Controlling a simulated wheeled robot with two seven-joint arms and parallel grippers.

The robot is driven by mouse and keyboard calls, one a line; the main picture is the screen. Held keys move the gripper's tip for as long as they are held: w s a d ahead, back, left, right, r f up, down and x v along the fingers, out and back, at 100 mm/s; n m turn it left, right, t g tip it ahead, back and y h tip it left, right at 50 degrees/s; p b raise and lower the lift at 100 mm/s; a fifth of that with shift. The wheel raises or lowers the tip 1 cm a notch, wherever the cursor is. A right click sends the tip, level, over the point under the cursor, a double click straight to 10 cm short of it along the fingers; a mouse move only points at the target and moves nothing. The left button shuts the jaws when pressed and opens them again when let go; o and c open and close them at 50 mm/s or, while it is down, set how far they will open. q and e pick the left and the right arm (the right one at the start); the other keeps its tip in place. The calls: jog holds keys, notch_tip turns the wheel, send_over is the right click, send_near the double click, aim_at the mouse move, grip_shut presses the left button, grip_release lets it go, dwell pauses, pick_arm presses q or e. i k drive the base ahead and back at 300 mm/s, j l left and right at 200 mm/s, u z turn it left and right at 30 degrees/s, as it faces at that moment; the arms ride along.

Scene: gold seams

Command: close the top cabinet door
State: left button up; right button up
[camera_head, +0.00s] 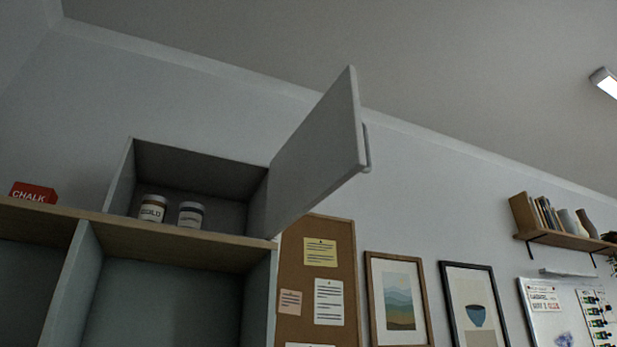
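The top cabinet (258,207) is a small grey box on top of a larger shelf unit, at the left of the head view. Its door (318,150) stands wide open, hinged on the cabinet's right side and swung out towards me and to the right. A grey bar handle (366,148) is on the door's outer face, near its free edge. Inside the cabinet stand two jars with pale labels, a left jar (152,208) and a right jar (190,214). Neither of my grippers shows in this view.
A red chalk box (33,192) sits left of the cabinet on the wooden shelf top (170,240). A cork board (345,240), framed pictures (398,300) and a wall shelf (570,241) with books and vases are on the wall to the right. The space around the door looks clear.

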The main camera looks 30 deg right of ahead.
aim_at(330, 147)
jog(key=l+u, duration=0.15)
jog(key=l, duration=0.55)
jog(key=k+l+u, duration=0.1)
jog(key=l, duration=0.55)
jog(key=l+u, duration=0.15)
jog(key=l, duration=0.55)
jog(key=k, duration=0.05)
